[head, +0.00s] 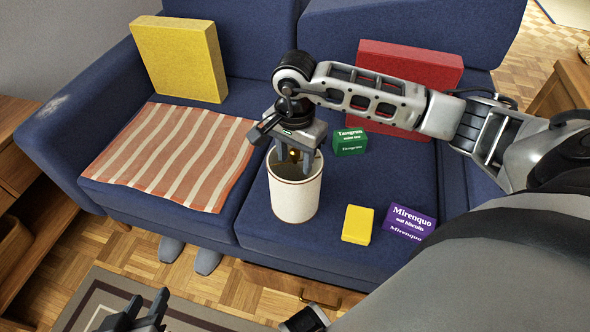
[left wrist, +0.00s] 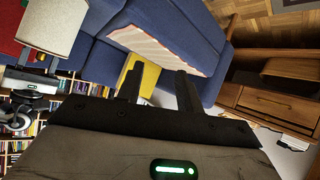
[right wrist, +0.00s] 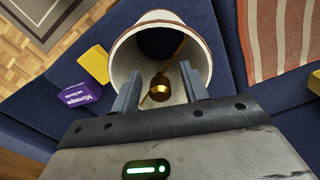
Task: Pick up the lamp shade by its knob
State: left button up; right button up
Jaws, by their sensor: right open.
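The lamp shade (head: 296,200) is a white open-topped drum standing on the right seat of the blue sofa. Its round brass knob (right wrist: 160,90) sits inside it, on a thin bar across the opening. My right gripper (head: 293,165) points down into the shade's mouth. In the right wrist view its open fingers (right wrist: 160,86) appear on either side of the knob; I cannot tell whether they touch it. My left gripper (head: 138,318) is low at the front left, over the floor. In the left wrist view its fingers (left wrist: 158,82) are apart and empty.
A green box (head: 350,142), a yellow block (head: 357,225) and a purple biscuit box (head: 408,222) are on the seat right of the shade. A striped cloth (head: 170,155) lies left. Yellow (head: 180,58) and red (head: 408,75) cushions lean on the backrest.

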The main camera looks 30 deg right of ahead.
jog(key=c, duration=0.9)
jog(key=shift+r, duration=0.1)
